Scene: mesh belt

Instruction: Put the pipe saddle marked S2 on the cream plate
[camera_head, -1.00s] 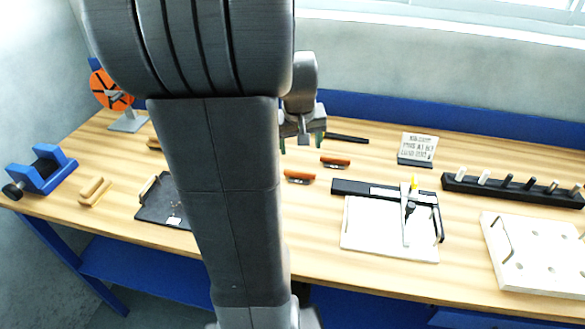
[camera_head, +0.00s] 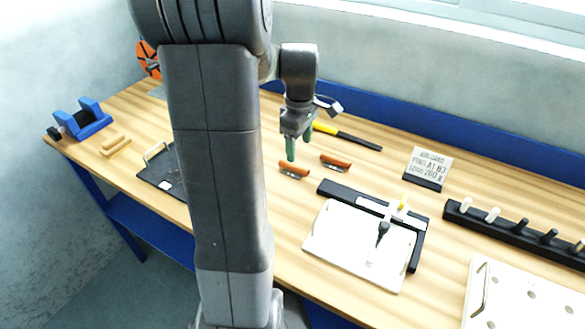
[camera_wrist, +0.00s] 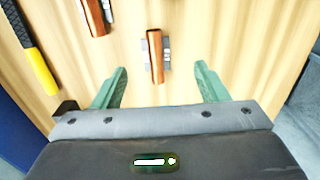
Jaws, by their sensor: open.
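Two copper-coloured pipe saddles with grey bases lie on the wooden bench: a left one (camera_head: 294,169) and a right one (camera_head: 335,162). No S2 mark is readable on either. My gripper (camera_head: 298,146) is open, its green fingers pointing down just above and behind the left saddle. In the wrist view, that saddle (camera_wrist: 155,52) lies ahead of the gap between the open fingers (camera_wrist: 161,78), untouched; the other saddle (camera_wrist: 94,15) is at the upper left. A cream-white plate (camera_head: 335,248) lies inside a black L-shaped frame, right of the saddles.
A yellow-and-black handled tool (camera_head: 350,138) lies behind the saddles. A sign (camera_head: 428,165), a black rack of pegs (camera_head: 510,232) and a white holed board (camera_head: 500,300) stand to the right. A dark tray (camera_head: 160,172) is left. Bare wood surrounds the saddles.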

